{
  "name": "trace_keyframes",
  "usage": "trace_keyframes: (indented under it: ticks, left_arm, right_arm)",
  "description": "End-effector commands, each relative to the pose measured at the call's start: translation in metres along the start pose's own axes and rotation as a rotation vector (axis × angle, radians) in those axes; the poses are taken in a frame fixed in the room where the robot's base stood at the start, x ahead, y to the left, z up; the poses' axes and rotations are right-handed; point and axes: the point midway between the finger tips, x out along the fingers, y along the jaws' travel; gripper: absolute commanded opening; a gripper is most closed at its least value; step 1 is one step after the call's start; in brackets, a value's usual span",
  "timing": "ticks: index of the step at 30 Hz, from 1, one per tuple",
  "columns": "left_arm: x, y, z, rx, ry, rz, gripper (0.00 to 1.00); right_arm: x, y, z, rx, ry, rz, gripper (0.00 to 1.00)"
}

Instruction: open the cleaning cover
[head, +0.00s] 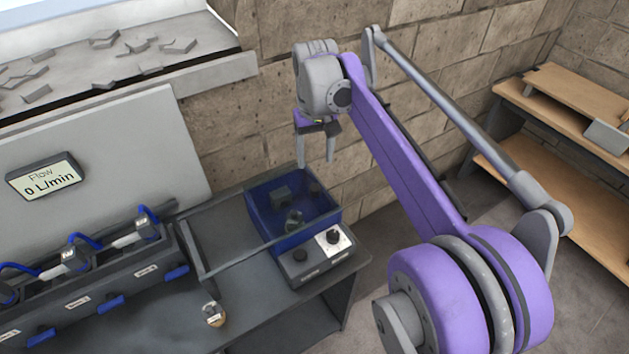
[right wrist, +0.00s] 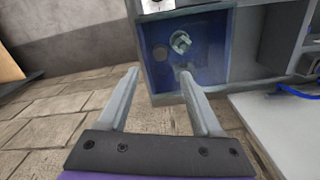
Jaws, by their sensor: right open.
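A blue box (head: 262,222) with a see-through look stands at the right end of the dark bench, with grey fittings visible in it; I take it for the cleaning cover's unit. It also shows in the right wrist view (right wrist: 213,47), ahead of the fingers. I cannot tell the cover's edge or whether it is shut. A grey control box (head: 318,263) with knobs adjoins its front. My right gripper (head: 316,163) is open and empty, above the far side of the blue box; its fingers show apart in the right wrist view (right wrist: 159,72). My left gripper is out of view.
A thin grey bar frame (head: 232,268) lies left of the blue box. A rack with blue tabs (head: 95,290) and a flow display (head: 44,178) are at the left. A small round piece (head: 214,314) sits near the bench front. A block wall (head: 440,100) stands behind.

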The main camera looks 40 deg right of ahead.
Motion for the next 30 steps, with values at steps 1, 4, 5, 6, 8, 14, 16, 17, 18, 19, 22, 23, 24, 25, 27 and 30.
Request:
trace_keyframes:
  ticks: [1,4,5,6,8,14,16,17,18,19,22,23,24,25,27,30]
  left_arm:
    - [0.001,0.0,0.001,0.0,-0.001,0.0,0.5]
    - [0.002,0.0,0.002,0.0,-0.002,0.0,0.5]
    - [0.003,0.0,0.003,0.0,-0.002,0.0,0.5]
    - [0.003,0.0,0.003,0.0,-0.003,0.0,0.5]
    - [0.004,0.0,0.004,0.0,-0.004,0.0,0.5]
    - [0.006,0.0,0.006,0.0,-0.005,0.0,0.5]
    - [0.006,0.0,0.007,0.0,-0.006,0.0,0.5]
    - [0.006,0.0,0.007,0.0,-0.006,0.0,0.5]
    - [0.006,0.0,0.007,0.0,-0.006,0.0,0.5]
    - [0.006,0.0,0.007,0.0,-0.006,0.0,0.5]
    - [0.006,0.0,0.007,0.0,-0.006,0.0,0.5]
    - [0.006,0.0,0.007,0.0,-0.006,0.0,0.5]
    - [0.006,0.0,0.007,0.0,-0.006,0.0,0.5]
    - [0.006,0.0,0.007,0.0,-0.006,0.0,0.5]
    - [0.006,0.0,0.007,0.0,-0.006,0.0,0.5]
    - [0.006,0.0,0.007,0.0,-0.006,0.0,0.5]
  right_arm:
    - [0.007,0.0,0.0,0.0,0.0,0.0,0.66]
    - [0.024,0.0,0.0,-0.001,0.0,0.0,0.66]
    - [0.03,0.0,0.0,-0.001,0.0,0.0,0.66]
    - [0.038,0.0,0.0,-0.001,0.0,0.0,0.66]
    - [0.05,0.0,0.0,-0.001,0.0,0.0,0.66]
    - [0.083,0.0,0.0,-0.001,0.0,0.0,0.66]
    - [0.091,0.0,0.0,-0.001,0.001,0.0,0.66]
    - [0.094,0.0,0.0,-0.001,0.001,0.0,0.66]
    - [0.097,0.0,0.0,-0.001,0.001,0.0,0.66]
    - [0.099,0.0,0.0,-0.001,0.001,0.0,0.66]
    - [0.102,0.0,0.0,-0.001,0.001,0.0,0.66]
    - [0.102,0.0,0.0,-0.001,0.001,0.0,0.66]
    - [0.102,0.0,0.0,-0.001,0.001,0.0,0.66]
    - [0.102,0.0,0.0,-0.001,0.001,0.0,0.66]
    - [0.102,0.0,0.0,-0.001,0.001,0.0,0.66]
    - [0.102,0.0,0.0,-0.001,0.001,0.0,0.61]
